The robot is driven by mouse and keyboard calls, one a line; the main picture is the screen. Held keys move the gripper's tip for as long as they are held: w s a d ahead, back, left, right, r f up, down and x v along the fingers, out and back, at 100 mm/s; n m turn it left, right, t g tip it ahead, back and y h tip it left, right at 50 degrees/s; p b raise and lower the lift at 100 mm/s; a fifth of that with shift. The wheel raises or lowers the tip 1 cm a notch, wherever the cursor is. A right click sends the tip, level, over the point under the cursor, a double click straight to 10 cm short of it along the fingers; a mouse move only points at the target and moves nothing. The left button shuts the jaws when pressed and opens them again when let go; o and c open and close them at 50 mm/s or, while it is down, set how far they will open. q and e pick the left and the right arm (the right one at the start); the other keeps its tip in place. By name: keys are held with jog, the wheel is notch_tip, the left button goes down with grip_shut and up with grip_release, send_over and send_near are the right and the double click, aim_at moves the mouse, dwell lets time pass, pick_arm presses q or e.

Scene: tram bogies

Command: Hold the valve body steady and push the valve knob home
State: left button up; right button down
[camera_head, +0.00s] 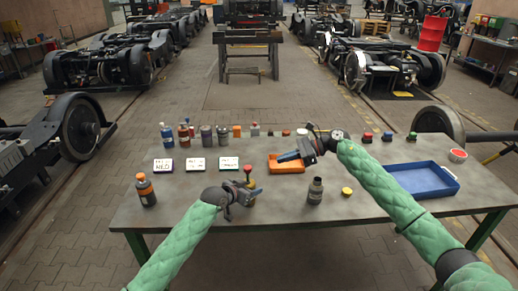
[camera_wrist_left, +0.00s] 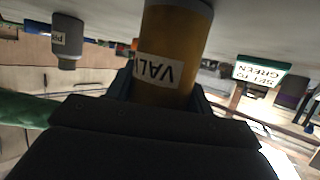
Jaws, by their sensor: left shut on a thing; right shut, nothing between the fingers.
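The valve body (camera_wrist_left: 170,60) is a brass-coloured cylinder with a white label reading "VALV", seen upside down in the left wrist view. My left gripper (camera_head: 250,194) is shut on it at the front middle of the table. The red valve knob (camera_head: 248,169) shows above the gripper in the head view. Most of the body is hidden there, so I cannot tell how far the knob is in. My right gripper (camera_head: 282,158) is shut and empty over the orange tray (camera_head: 290,168), to the right of the knob and apart from it.
A dark bottle (camera_head: 315,191) and a yellow-topped piece (camera_head: 347,191) stand right of the left gripper. An orange bottle (camera_head: 146,190) stands at the left. A blue tray (camera_head: 424,180) is at the right.

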notch_tip(320, 180, up, 2)
jog(key=r+n+y, duration=0.1)
jog(key=n, duration=3.5)
send_over(248, 169)
jog(key=w+d, duration=0.1)
jog(key=d, duration=0.2)
jog(key=shift+a+f, duration=0.15)
jog(key=shift+f, duration=0.8)
jog(key=shift+a+f, duration=0.1)
jog(key=shift+f, duration=0.85)
